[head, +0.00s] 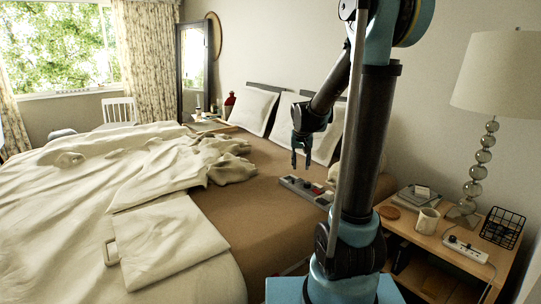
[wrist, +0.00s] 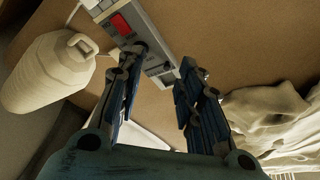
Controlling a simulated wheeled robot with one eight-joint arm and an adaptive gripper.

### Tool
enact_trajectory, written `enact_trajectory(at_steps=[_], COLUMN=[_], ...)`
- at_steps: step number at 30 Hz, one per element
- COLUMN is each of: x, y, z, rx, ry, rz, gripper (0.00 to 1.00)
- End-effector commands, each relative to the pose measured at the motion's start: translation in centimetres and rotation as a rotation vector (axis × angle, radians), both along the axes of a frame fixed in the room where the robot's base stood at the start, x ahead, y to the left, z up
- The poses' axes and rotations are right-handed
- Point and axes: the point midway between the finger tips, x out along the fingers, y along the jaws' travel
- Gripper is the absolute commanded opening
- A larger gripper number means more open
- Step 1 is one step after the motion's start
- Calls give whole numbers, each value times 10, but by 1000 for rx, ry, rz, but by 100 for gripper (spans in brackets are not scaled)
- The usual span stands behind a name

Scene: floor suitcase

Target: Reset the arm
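My gripper (head: 301,160) hangs at the end of my bent arm above the brown bed cover, fingers pointing down. In the wrist view my gripper (wrist: 155,72) has its two dark blue fingers apart, with nothing held between them. A long grey object (head: 297,185) with dark and red parts lies on the bed just below the gripper. In the wrist view the grey object (wrist: 155,60) shows beyond and between the fingers, with a red patch. My column hides part of the area right of it in the head view.
A pale jug-like vessel (wrist: 48,72) lies left in the wrist view. The bed has a rumpled cream blanket (head: 150,200) and pillows (head: 254,108).

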Motion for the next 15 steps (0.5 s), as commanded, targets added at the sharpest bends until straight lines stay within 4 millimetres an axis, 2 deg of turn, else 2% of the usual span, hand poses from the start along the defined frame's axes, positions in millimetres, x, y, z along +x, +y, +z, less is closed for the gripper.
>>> enact_trajectory(at_steps=[1, 6, 15], x=[-15, -62, -143], y=[-4, -17, -34], z=[3, 12, 13], rx=[0, -3, -3], ry=[6, 28, 64], rz=[3, 20, 52], gripper=[34, 34, 34])
